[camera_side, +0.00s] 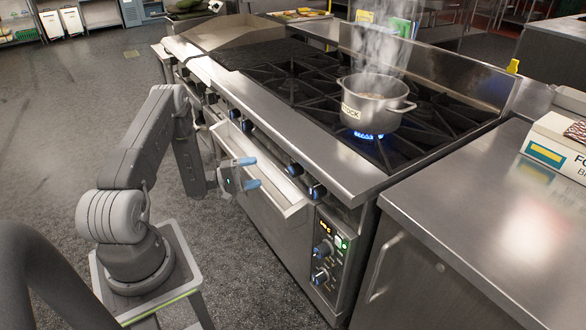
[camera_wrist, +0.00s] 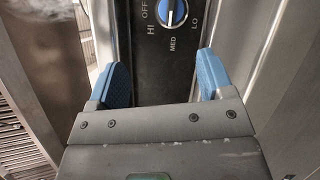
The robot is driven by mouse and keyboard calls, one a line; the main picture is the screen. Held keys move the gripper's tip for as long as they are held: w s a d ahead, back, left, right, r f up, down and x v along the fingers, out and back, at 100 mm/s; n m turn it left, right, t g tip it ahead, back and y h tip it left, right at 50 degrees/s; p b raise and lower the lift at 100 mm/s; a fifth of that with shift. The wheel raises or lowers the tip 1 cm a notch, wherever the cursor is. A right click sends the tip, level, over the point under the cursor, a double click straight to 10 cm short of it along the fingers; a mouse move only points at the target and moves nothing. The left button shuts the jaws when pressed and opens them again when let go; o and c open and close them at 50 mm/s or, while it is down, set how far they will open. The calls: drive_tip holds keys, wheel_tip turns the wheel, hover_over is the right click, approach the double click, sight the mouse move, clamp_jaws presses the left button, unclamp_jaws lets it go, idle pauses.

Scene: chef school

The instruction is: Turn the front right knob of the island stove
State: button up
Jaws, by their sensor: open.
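The island stove (camera_side: 328,165) has a steel front edge with several blue-faced knobs under it. The rightmost knob (camera_side: 317,191) sits near the right end, with another knob (camera_side: 295,169) just left of it. My gripper (camera_side: 250,173) is open and empty, its blue fingertips apart, in front of the stove and left of these two knobs. In the wrist view a blue knob (camera_wrist: 172,12) is cut off by the top edge, with OFF, HI, MED and LO marked around it. My gripper (camera_wrist: 162,80) is below it there, not touching it. I cannot tell which knob this is.
A steaming pot (camera_side: 373,103) marked STOCK stands over a lit blue flame (camera_side: 368,135). A control panel (camera_side: 328,250) with a lit display is lower right. A steel counter (camera_side: 470,220) adjoins the right.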

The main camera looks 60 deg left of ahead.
sight(287, 171)
drive_tip(key=shift+y, duration=0.3)
drive_tip(key=x, duration=0.4)
drive_tip(key=f+x, duration=0.1)
drive_tip(key=x, duration=0.8)
drive_tip(key=shift+w+d+f, duration=0.1)
drive_tip(key=shift+d+f, duration=0.25)
drive_tip(key=shift+d, duration=0.1)
drive_tip(key=c, duration=0.9)
